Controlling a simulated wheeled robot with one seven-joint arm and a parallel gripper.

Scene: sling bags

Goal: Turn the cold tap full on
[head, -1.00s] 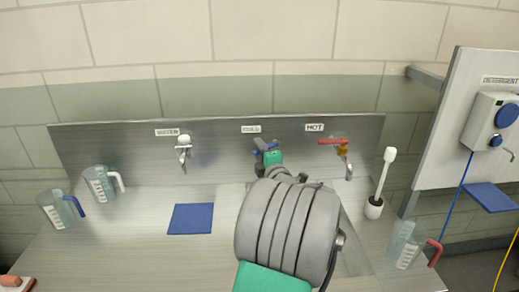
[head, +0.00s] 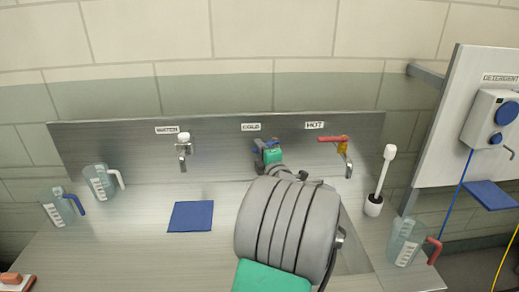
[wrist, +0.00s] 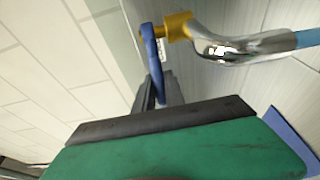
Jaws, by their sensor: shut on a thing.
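The cold tap is below the COLD label (head: 251,127) on the steel splashback, mostly hidden behind my arm in the head view. In the wrist view its blue lever (wrist: 149,50) joins a brass valve (wrist: 176,25) with a chrome spout (wrist: 225,45). A light-blue length (wrist: 308,38) extends from the spout's end; I cannot tell whether it is water. My gripper (wrist: 157,95) has its dark fingers shut at the lower end of the blue lever. In the head view my gripper (head: 267,150) is at the cold tap.
The hot tap (head: 340,145), with a red lever, is to the right, and the water tap (head: 183,150) to the left.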

